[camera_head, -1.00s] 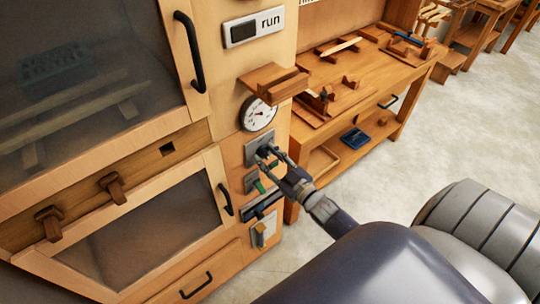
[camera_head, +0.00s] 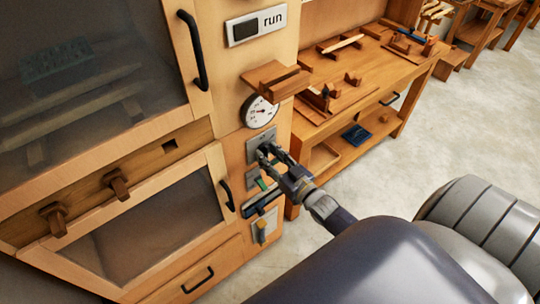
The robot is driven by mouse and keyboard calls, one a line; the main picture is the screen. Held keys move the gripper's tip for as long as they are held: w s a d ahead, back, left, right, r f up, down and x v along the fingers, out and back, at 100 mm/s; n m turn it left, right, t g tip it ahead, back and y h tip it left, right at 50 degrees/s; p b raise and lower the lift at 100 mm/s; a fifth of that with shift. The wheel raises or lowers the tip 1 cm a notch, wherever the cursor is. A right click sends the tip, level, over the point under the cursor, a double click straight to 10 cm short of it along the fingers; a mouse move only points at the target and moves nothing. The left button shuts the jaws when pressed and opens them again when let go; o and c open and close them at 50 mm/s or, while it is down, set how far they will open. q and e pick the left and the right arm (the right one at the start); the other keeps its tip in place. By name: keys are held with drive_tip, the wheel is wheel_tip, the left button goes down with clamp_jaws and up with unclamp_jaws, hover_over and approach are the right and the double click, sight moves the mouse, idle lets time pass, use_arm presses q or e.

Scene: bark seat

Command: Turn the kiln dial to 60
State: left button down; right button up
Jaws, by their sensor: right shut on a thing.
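The kiln front is pale wood with a column of controls on its right side. A round white gauge (camera_head: 260,111) sits above a grey plate (camera_head: 258,140) that carries the dial. My right gripper (camera_head: 266,157) reaches in from the lower right and is shut at the dial. The dial itself is mostly hidden behind the fingers, so its pointer and setting cannot be read. My left gripper is not in view.
A small wooden shelf (camera_head: 276,80) juts out above the gauge, below the "run" sign (camera_head: 256,24). Door handles (camera_head: 193,50) stick out on the left. A workbench (camera_head: 372,72) stands to the right, with open floor beyond.

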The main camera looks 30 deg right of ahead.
drive_tip(key=o, duration=0.9)
drive_tip(key=shift+o, duration=0.2)
drive_tip(key=s, duration=1.2)
drive_tip(key=shift+d, duration=0.45)
